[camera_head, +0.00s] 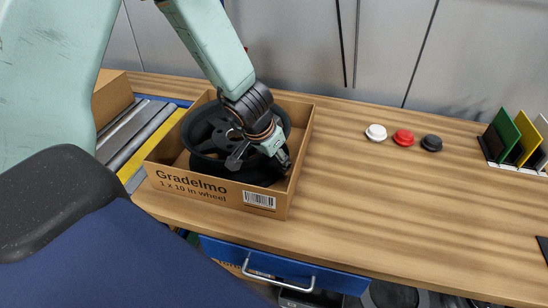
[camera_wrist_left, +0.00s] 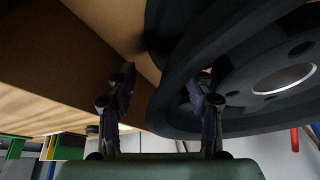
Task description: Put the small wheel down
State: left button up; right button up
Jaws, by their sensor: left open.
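The small wheel (camera_head: 207,132), dark grey with spokes, is inside the open cardboard box (camera_head: 225,187) labelled "Gradelmo 1 x 10 in wheel". It also shows at the right of the left wrist view (camera_wrist_left: 250,100). My left gripper (camera_head: 268,160) reaches down into the box at the wheel's right side and hides part of it. In the left wrist view its two fingers (camera_wrist_left: 160,95) are apart. One finger overlaps the wheel's rim and the other is in front of the box wall. Contact with the rim cannot be told. My right gripper is out of view.
White (camera_head: 376,132), red (camera_head: 403,137) and black (camera_head: 432,143) round buttons stand on the wooden table (camera_head: 400,210). A rack with coloured plates (camera_head: 505,136) is at the right. A conveyor (camera_head: 135,130) lies left of the box. The table right of the box is largely clear.

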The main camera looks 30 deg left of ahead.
pick_arm(q)
jog(key=shift+s+d+r+p, duration=0.1)
jog(key=shift+s+r+p, duration=0.1)
jog(key=shift+r+p, duration=0.35)
jog(key=p+v, duration=0.7)
jog(key=v, duration=0.2)
jog(key=shift+r, duration=0.3)
jog(key=shift+p+v, duration=0.5)
jog(key=shift+v, duration=0.25)
jog(key=shift+f, duration=0.15)
